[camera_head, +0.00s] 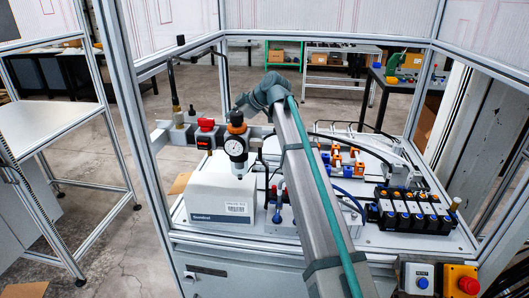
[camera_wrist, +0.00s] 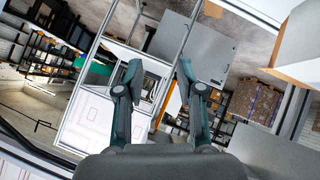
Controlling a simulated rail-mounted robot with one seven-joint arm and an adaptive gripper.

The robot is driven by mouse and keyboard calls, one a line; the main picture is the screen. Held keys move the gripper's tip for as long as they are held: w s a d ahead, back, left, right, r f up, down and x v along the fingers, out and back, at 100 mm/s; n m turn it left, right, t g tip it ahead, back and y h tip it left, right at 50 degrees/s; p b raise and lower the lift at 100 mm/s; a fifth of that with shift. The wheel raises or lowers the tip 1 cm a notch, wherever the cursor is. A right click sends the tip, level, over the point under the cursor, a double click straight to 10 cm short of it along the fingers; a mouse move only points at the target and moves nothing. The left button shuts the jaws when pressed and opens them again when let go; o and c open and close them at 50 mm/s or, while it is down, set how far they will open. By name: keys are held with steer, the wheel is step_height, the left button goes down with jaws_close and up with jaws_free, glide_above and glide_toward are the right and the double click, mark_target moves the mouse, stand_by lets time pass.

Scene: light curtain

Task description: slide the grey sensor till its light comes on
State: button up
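My gripper (camera_wrist: 157,68) shows in the wrist view with its two dark fingers spread apart and nothing between them. Beyond the fingers are only frame bars and the distant room. In the head view my arm crosses the middle of the cell from the bottom up to a grey-green joint near the back, and I cannot make out the fingers there. I cannot pick out the grey sensor for certain in either view, nor any lit light on it. My arm hides part of the bench behind it.
Aluminium posts (camera_head: 140,150) frame the cell. Blue (camera_head: 422,282) and red (camera_head: 468,285) buttons sit at front right.

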steer(key=w+d+f+m+g+h+p, duration=0.25)
steer(key=d+f+g+h+p, duration=0.2)
steer(key=d+h, duration=0.55)
steer(key=shift+m+t+y, duration=0.3)
steer(key=shift+m+t, duration=0.05)
steer(key=shift+t, duration=0.1)
steer(key=f, duration=0.3)
steer(key=f+p, duration=0.1)
steer(key=f, duration=0.3)
steer(key=d+f+p, duration=0.1)
steer(key=f, duration=0.3)
steer(key=shift+s+d+f, duration=0.1)
steer(key=shift+s, duration=0.25)
jaws_close()
